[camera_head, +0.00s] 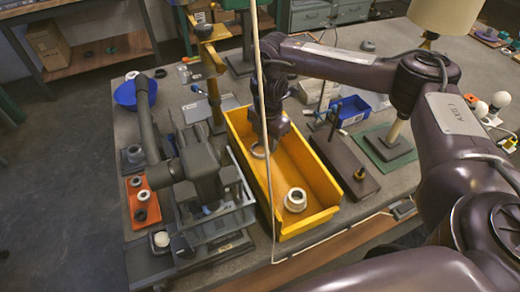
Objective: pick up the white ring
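A white ring (295,200) with a dark centre lies on the floor of the yellow bin (322,178), in its near half. My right arm comes in from the right and reaches down into the far half of the bin. My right gripper (262,148) is low there, apart from the white ring and farther back. A greyish ring-like shape (259,152) shows at its tip. Whether the fingers are shut on that shape or open is too small to tell. My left gripper is not in view.
A thin pale pole or cord crosses in front of the bin. A grey machine (196,168) and an orange tray (134,207) with small rings stand left. A dark board (342,165), a blue bin (350,109) and a lamp with a beige shade (444,14) are on the right.

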